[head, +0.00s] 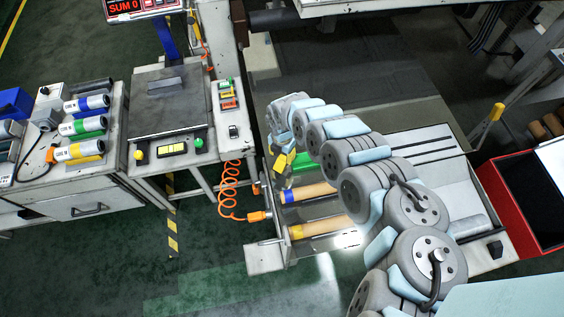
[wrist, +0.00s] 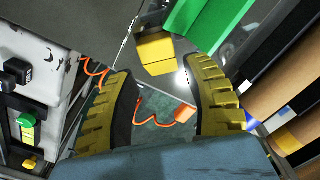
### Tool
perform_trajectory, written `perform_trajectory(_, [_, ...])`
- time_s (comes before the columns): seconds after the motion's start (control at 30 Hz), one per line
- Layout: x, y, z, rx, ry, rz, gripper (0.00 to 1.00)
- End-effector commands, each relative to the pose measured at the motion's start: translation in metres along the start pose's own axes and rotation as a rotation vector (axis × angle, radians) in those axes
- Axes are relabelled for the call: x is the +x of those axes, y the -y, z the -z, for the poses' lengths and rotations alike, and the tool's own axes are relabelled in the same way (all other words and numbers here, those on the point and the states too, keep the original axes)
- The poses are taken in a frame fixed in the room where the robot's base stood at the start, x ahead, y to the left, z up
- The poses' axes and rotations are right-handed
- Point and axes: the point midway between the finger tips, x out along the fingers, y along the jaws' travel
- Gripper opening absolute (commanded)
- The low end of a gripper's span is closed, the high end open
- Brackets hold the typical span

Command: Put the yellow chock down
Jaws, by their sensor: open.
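In the head view my gripper (head: 283,163) is small, at the left end of the green roll (head: 311,169), and the chock cannot be told apart from the yellow fingers.
Brown rolls with a blue band (head: 305,193) and a yellow band (head: 318,226) lie in front of the green roll. An orange coiled hose (head: 232,190) hangs to the left. A bench with a scale (head: 168,100) stands further left. A red bin (head: 496,195) is at the right.

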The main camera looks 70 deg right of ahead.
Motion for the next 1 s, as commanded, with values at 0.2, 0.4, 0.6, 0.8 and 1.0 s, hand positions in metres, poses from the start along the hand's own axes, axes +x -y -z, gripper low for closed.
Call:
perform_trajectory(0.2, [0.019, -0.002, 0.001, 0.001, -0.003, -0.004, 0.50])
perform_trajectory(0.4, [0.033, -0.003, -0.001, 0.002, -0.002, -0.005, 0.50])
perform_trajectory(0.6, [0.044, -0.002, -0.002, 0.002, -0.001, -0.002, 0.50])
perform_trajectory(0.8, [0.046, -0.002, -0.003, 0.002, 0.001, -0.002, 0.50])
perform_trajectory(1.0, [0.045, -0.002, -0.002, 0.002, 0.001, -0.002, 0.45])
